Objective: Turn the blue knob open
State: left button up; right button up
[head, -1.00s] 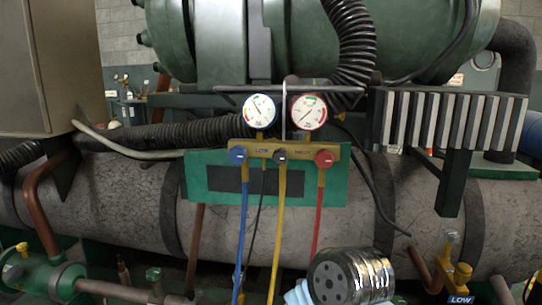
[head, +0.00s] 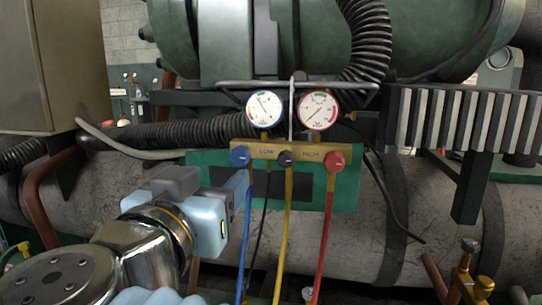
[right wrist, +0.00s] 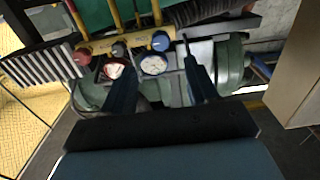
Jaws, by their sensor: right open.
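The blue knob (head: 239,156) sits at the left end of a brass manifold (head: 264,151), above the blue hose. It also shows in the right wrist view (right wrist: 160,41), where the picture is turned upside down. My right gripper (head: 221,205) is below and left of the blue knob in the head view; its fingertips are hard to make out there. In the right wrist view its two dark fingers (right wrist: 160,48) are spread apart, with the blue knob seen between their tips and nothing held. I cannot tell the remaining distance. My left gripper is not in view.
A black knob (head: 285,159) and a red knob (head: 333,161) share the manifold. Two gauges (head: 264,110) (head: 318,110) stand above it. Blue, yellow and red hoses (head: 327,225) hang below. A green panel (head: 345,190) lies behind. A large pipe (head: 350,255) runs across.

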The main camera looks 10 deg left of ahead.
aim_at(239, 158)
jog(key=w+p, duration=0.2)
jog(key=w, duration=0.9)
jog(key=shift+d+p, duration=0.15)
jog(key=shift+p, duration=0.2)
jog(key=c, duration=1)
jog(key=shift+c, duration=0.2)
jog(key=shift+f, duration=0.1)
